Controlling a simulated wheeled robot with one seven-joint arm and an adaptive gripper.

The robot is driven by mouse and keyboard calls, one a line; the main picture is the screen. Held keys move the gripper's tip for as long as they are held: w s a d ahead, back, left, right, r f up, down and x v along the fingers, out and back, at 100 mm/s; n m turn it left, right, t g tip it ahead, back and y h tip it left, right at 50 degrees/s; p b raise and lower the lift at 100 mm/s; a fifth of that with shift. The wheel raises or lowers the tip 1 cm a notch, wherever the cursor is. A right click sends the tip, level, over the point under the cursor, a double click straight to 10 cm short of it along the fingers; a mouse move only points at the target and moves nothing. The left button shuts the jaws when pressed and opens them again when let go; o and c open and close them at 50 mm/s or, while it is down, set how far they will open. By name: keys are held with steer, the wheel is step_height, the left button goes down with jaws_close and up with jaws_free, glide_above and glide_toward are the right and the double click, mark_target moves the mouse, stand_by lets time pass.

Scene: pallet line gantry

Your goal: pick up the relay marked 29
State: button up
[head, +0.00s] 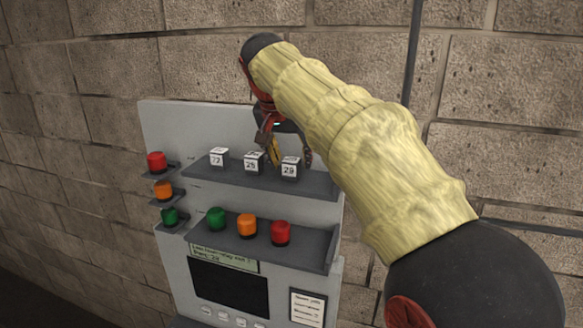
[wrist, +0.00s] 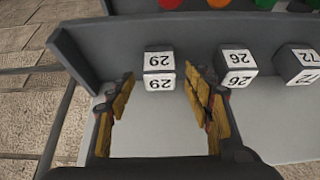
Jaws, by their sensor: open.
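The relay marked 29 (head: 290,169) is a small dark cube with white number labels, at the right end of the row on the upper shelf. In the wrist view the same relay (wrist: 159,70) shows upside down, ahead of and between my open fingers. My gripper (head: 287,158) is open just above and around the relay's end of the shelf, and its yellow-padded fingers also show in the wrist view (wrist: 160,90). The gap between the fingers is wider than the relay. I cannot tell whether either finger touches it.
The relay marked 26 (head: 253,162) stands to the left, and one marked 72 or similar (head: 219,157) further left. The upper shelf (head: 318,184) has a raised edge. Red (head: 281,232), orange (head: 247,224) and green (head: 216,218) knobs sit on the lower shelf. A brick wall stands behind.

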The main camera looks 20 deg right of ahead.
steer(key=c, duration=0.3)
steer(key=c, duration=1)
